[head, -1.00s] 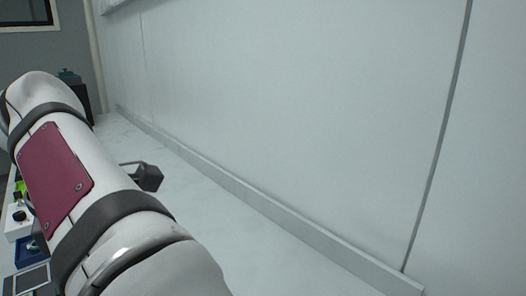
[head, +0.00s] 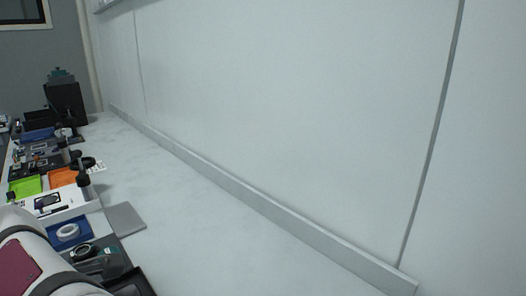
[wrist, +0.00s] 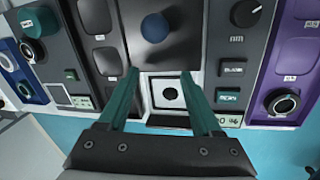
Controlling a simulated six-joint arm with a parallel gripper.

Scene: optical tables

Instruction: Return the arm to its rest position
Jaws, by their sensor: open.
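My gripper (wrist: 160,92) shows in the wrist view with its two green fingers spread apart and nothing between them. I cannot tell how far the fingertips are from the panel. In the head view my white arm with its dark red plate shows only at the lower left corner, and the gripper is out of that view.
Along the left of the head view stand a green tray (head: 25,187), an orange tray (head: 62,178), a white box (head: 52,203), a blue tray (head: 70,235) and a black case (head: 66,103). A grey flat plate (head: 125,219) lies beside them. The bench toward the wall (head: 280,110) is clear.

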